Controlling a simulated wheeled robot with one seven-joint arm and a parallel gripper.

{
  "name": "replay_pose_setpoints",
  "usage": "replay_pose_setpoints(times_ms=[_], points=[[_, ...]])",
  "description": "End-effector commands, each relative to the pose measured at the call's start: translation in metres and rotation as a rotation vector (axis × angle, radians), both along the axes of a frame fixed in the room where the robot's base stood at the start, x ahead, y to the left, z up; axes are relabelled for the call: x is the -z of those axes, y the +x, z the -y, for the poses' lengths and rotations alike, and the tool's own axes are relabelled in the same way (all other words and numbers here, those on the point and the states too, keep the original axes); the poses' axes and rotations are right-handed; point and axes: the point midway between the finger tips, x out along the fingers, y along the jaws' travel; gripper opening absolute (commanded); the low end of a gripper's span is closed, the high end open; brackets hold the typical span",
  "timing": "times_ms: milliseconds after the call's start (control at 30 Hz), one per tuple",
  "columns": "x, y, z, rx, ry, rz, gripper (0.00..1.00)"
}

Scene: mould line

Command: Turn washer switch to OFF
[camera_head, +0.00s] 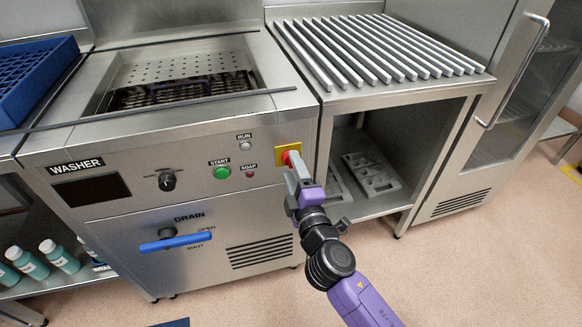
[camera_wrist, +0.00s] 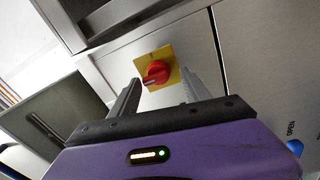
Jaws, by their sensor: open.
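The washer's red rotary switch (camera_wrist: 156,73) sits on a yellow square plate (camera_wrist: 148,64) on the steel front. In the head view the red switch (camera_head: 290,156) shows at the right end of the washer panel (camera_head: 130,155), partly hidden by my gripper. My gripper (camera_head: 293,166) points at the switch. In the wrist view my gripper (camera_wrist: 160,95) has its two fingers apart, one on each side below the switch, with nothing between them. I cannot tell whether a finger touches the knob. The switch's position marks are not readable.
Left of the switch are a green START button (camera_head: 222,172), a black dial (camera_head: 167,181) and a blue drain handle (camera_head: 176,242). A slatted steel rack (camera_head: 375,50) stands right of the washer, over an open shelf holding a mould tray (camera_head: 372,172). Open floor lies in front.

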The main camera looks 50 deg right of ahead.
Motion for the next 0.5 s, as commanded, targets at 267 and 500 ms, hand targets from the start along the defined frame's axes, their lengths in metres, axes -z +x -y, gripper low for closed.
replay_pose_setpoints(times_ms=[267,500], points=[[0.006,-0.038,-0.026,-0.001,-0.001,-0.003,0.55],[0.005,-0.051,-0.035,-0.001,0.000,-0.001,0.55]])
